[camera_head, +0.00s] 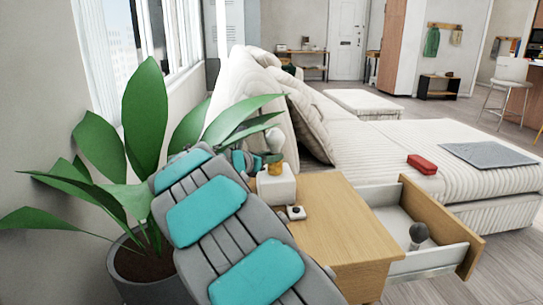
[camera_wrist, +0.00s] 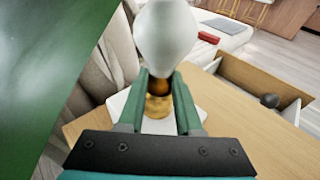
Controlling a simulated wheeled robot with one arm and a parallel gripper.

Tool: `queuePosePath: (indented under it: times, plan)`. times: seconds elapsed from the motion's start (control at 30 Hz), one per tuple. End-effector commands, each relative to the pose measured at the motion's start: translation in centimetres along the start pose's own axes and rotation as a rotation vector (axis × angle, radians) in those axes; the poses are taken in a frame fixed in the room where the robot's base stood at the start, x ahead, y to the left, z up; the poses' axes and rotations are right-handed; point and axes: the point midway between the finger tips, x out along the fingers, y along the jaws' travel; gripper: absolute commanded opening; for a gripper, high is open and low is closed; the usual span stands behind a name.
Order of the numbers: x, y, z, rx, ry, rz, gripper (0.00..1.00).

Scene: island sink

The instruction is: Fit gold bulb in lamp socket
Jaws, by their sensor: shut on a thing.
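A pale bulb (camera_wrist: 165,35) with a gold-brown base (camera_wrist: 159,86) stands between the two green fingers of my gripper (camera_wrist: 160,80), which is shut on it. In the head view the bulb (camera_head: 275,138) is upright above the white block-shaped lamp base (camera_head: 275,187). A gold part (camera_wrist: 158,106) shows between the bulb and the lamp base; I cannot tell whether it is the socket or more of the bulb, nor whether the bulb is seated. My arm partly hides the gripper in the head view.
The lamp stands on a wooden side table (camera_head: 340,215), with a small white item (camera_head: 295,213) near it. A drawer (camera_head: 433,262) is open at right, holding a dark grey bulb (camera_head: 418,233). A leafy plant (camera_head: 145,110) crowds the left. A couch (camera_head: 400,145) lies behind.

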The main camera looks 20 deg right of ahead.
Motion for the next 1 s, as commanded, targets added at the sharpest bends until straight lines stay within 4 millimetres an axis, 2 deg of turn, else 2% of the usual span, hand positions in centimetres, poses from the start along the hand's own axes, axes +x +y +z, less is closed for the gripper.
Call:
queuePosePath:
  times: [0.3,0.33,0.63,0.9,1.0]
  plan:
    - [0.18,-0.01,-0.76,-0.001,0.0,0.0,0.0]
    - [0.18,-0.01,-0.74,-0.001,0.0,0.0,0.36]
    - [0.19,-0.03,-0.79,-0.001,0.002,-0.001,0.69]
    - [0.1,0.0,-0.72,-0.001,0.0,0.0,0.69]
    - [-0.51,0.06,-0.66,-0.001,0.0,0.001,0.69]
